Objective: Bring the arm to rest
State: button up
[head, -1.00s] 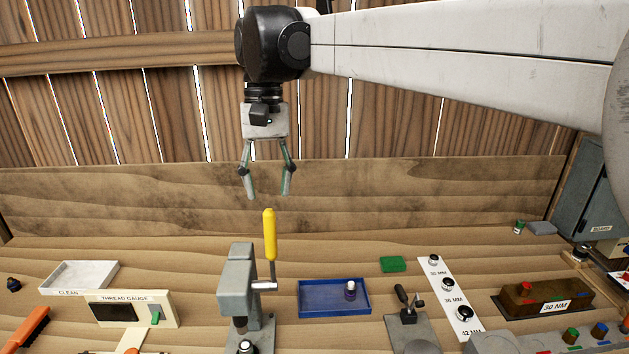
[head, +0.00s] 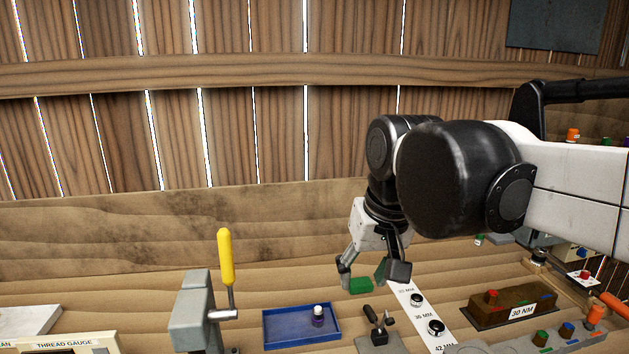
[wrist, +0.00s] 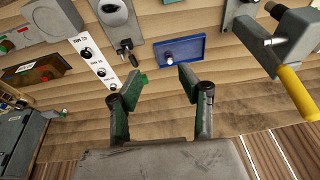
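My gripper (head: 372,272) hangs from my bent arm at the right of the head view, pointing down over the bench. Its two fingers are apart with nothing between them. The wrist view also shows the gripper (wrist: 163,80) open, with bench planks visible between the fingers.
A blue tray (head: 272,337) with a small bottle (head: 318,316) is left of the gripper. A press with a yellow lever (head: 226,258) stands farther left. A white size strip (head: 407,312) and a brown 30 NM block (head: 485,314) are to the right. Space above the bench's left side is clear.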

jog(key=s+d+f+m+t+h+b, duration=0.1)
jog(key=s+d+f+t+b, duration=0.2)
jog(key=s+d+f, duration=0.6)
jog(key=d+f+t, duration=0.1)
jog(key=d+f, duration=0.2)
jog(key=f, duration=0.2)
jog(key=shift+s+m, duration=0.3)
jog(key=shift+m, duration=0.1)
